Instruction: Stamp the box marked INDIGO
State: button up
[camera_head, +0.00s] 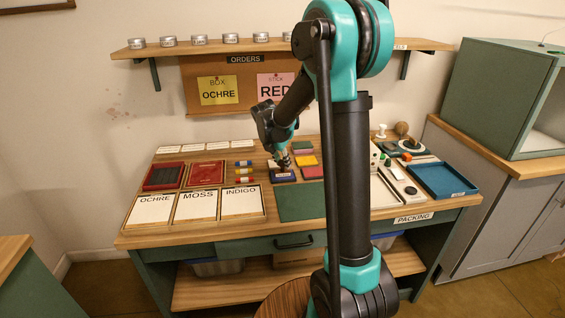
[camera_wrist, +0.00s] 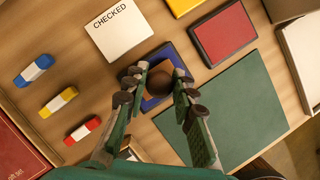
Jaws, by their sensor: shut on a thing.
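A white panel marked INDIGO (camera_head: 241,203) lies in a wooden frame at the right end of a row on the table, beside MOSS (camera_head: 196,206) and OCHRE (camera_head: 150,210). My gripper (camera_head: 282,164) is above a blue ink pad (camera_head: 284,178), to the right of and behind the INDIGO panel. In the wrist view my gripper (camera_wrist: 160,92) is shut on a brown stamp (camera_wrist: 160,74), over the blue pad (camera_wrist: 149,103). The stamp's underside is hidden, so I cannot tell whether it touches the pad.
A green mat (camera_head: 300,203) lies clear in front of the pads. Yellow (camera_head: 305,160) and red (camera_head: 312,172) pads lie beside the blue one. A CHECKED card (camera_wrist: 118,28) and small coloured blocks (camera_wrist: 58,102) are nearby. A blue tray (camera_head: 441,181) stands at the right.

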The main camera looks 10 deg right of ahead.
dwell(0.4)
jog(key=shift+r, duration=3.5)
